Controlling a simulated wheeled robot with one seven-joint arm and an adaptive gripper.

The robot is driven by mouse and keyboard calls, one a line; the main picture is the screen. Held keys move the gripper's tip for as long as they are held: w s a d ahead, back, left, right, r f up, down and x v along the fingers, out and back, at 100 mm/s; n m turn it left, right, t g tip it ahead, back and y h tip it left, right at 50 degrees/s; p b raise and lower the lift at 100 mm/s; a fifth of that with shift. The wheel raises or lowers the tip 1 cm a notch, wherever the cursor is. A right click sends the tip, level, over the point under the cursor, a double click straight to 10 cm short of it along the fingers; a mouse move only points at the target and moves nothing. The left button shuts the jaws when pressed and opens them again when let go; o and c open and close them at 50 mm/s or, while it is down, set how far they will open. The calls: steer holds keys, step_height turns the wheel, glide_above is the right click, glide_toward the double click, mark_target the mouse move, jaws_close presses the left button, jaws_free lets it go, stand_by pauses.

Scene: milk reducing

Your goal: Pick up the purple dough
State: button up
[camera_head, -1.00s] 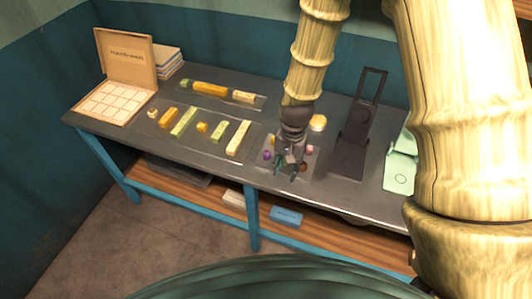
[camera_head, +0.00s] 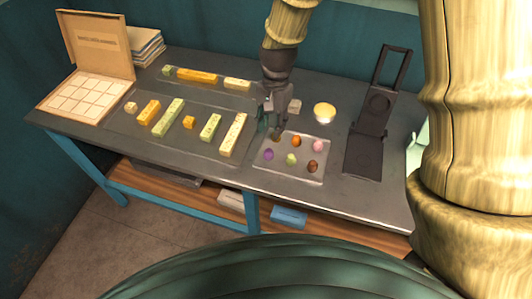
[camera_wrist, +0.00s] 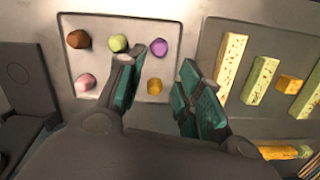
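The purple dough (camera_head: 268,155) is a small ball at the front left of a pale tray (camera_head: 288,175). In the wrist view the purple dough (camera_wrist: 158,47) lies at the tray's top right, in line with the gap between my fingers. My gripper (camera_head: 269,125) is open and empty, above the back left part of the tray. Its two teal fingertips (camera_wrist: 160,66) show apart in the wrist view. The left finger hides part of the tray. A yellow-brown dough ball (camera_wrist: 155,86) shows between the fingers.
Orange (camera_head: 296,141), pink (camera_head: 318,146), green (camera_head: 291,159) and brown (camera_head: 313,167) dough balls share the tray. A dark press (camera_head: 368,140) stands to the right. Several patterned bars (camera_head: 233,135) lie to the left. An open box (camera_head: 85,95) is at the far left.

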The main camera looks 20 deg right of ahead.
mark_target(269, 151)
steer(key=shift+s+a+f, duration=0.1)
steer(key=shift+s+f, duration=0.15)
steer(key=shift+f, duration=0.4)
step_height(269, 151, down, 3)
steer(key=shift+a+r+p, duration=0.1)
steer(key=shift+p, duration=0.5)
steer(key=shift+s+a+f+p, duration=0.15)
steer(key=shift+f+p, duration=0.35)
steer(key=shift+f, duration=0.45)
steer(key=shift+s+f+p, duration=0.15)
steer(key=shift+f+p, duration=0.35)
steer(key=shift+f, duration=0.4)
steer(key=shift+s+a+f+p, duration=0.15)
steer(key=shift+f+p, duration=0.3)
steer(key=shift+f, duration=1)
steer(key=c, duration=0.5)
